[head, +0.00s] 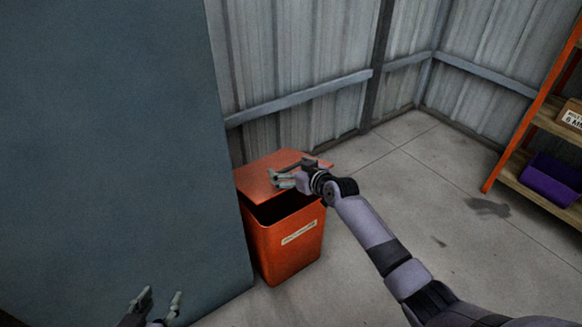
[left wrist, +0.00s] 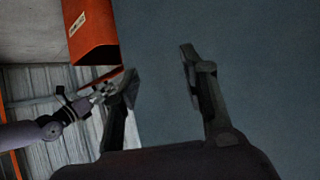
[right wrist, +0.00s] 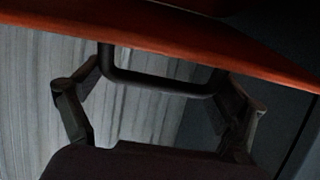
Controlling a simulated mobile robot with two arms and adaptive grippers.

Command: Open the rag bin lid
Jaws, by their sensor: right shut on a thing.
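The orange rag bin (head: 285,246) stands on the floor beside the big blue-grey surface, with a pale label on its front. Its orange lid (head: 256,180) is tilted up, and a dark gap shows between lid and bin. My right gripper (head: 277,179) is at the lid. In the right wrist view its fingers are on the black bar handle (right wrist: 160,87) of the lid, though their exact contact is dim. My left gripper (head: 160,297) is open and empty, low at the left and apart from the bin. The bin also shows in the left wrist view (left wrist: 92,32).
The tall blue-grey surface (head: 110,140) fills the left side, close to the bin. A corrugated metal wall (head: 290,75) with rails is behind. A shelf rack with a purple bin (head: 552,178) stands at the right. The floor (head: 430,190) between is clear.

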